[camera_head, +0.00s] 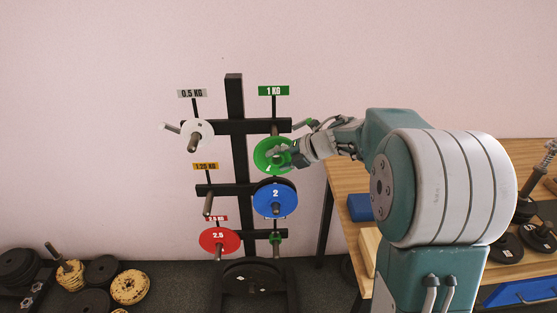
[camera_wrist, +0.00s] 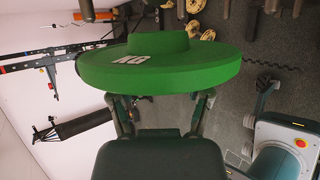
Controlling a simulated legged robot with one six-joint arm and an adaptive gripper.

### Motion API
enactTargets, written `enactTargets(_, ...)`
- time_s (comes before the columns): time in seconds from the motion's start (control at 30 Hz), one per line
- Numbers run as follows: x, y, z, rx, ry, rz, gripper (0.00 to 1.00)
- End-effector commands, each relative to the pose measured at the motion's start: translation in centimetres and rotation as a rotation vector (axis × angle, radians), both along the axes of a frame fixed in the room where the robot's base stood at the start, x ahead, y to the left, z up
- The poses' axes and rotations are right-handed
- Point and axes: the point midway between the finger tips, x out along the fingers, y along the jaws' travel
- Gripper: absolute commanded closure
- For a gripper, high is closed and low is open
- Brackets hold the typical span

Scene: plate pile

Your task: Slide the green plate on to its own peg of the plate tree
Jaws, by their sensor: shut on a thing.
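The green plate (camera_head: 262,164) is in my gripper (camera_head: 291,151), at the upper right of the plate tree (camera_head: 235,120). In the wrist view the green plate (camera_wrist: 185,68) spans the space between my fingers, and part of its white lettering shows. The green 1 KG sign (camera_head: 273,90) stands above the upper right peg (camera_head: 274,131). My gripper is shut on the plate's right side, and the plate hides the fingertips in the wrist view.
A white plate (camera_head: 204,129) hangs on the upper left peg, a blue plate (camera_head: 275,208) just below the green one, and a red plate (camera_head: 214,235) lower left. The peg under the 1.25 KG sign (camera_head: 206,166) is bare. A wooden table (camera_head: 345,176) stands at right.

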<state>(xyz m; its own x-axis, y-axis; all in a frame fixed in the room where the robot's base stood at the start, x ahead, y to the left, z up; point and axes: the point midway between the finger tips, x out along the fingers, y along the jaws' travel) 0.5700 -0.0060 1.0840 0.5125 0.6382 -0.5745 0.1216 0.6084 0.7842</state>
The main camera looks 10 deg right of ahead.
Motion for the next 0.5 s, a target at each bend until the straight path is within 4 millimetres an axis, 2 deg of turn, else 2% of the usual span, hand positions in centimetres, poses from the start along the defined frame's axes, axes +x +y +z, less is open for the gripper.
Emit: enactTargets(0.5, 0.72, -0.12, 0.22, 0.001, -0.005, -0.001, 0.97)
